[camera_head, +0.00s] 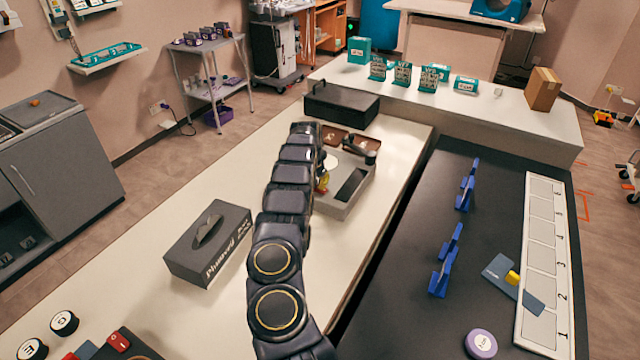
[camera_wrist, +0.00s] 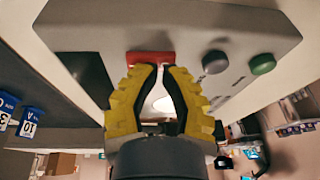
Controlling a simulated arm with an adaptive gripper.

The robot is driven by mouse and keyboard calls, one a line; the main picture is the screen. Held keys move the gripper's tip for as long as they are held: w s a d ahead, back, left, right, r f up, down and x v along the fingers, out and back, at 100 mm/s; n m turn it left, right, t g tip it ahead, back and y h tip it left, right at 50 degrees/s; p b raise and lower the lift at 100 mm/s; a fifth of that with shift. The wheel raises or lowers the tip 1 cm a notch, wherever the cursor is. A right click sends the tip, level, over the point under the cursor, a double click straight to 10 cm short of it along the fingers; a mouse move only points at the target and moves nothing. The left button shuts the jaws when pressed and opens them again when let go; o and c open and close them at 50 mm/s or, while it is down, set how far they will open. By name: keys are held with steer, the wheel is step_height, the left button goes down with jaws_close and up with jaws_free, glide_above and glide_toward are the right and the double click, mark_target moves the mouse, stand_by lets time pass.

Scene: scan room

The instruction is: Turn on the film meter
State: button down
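The film meter is a grey box with a dark panel; it stands on the white table in the head view (camera_head: 337,211), partly hidden by my arm. In the wrist view the meter (camera_wrist: 215,22) fills the top, with a red switch (camera_wrist: 150,57), a grey knob and a green knob on its face. My gripper (camera_wrist: 158,70) has yellow-backed fingers with their tips close together at the red switch; the tips overlap its lower edge in view. I cannot tell whether they touch it. In the head view only a bit of yellow of my gripper (camera_head: 323,182) shows beside the meter.
A grey tissue box (camera_head: 208,243) stands left of my arm. A black case (camera_head: 342,104) lies behind the meter. A dark table (camera_head: 405,290) with blue stands is to the right, across a narrow gap. The white table's front middle is clear.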

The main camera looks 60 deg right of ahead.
steer(key=shift+w+a, duration=0.1)
steer(key=shift+a, duration=0.05)
step_height(320, 180, up, 5)
steer(key=shift+w+f, duration=0.1)
steer(key=shift+w, duration=0.05)
steer(key=v, duration=0.9)
stand_by(0.4)
steer(key=shift+a+r+g, duration=0.1)
steer(key=shift+r+g, duration=0.3)
steer(key=shift+g, duration=0.3)
steer(key=shift+f, duration=0.15)
steer(key=x, duration=1.3)
steer(key=shift+a+f, duration=0.35)
steer(key=shift+s+f, duration=0.1)
steer(key=shift+s, duration=0.1)
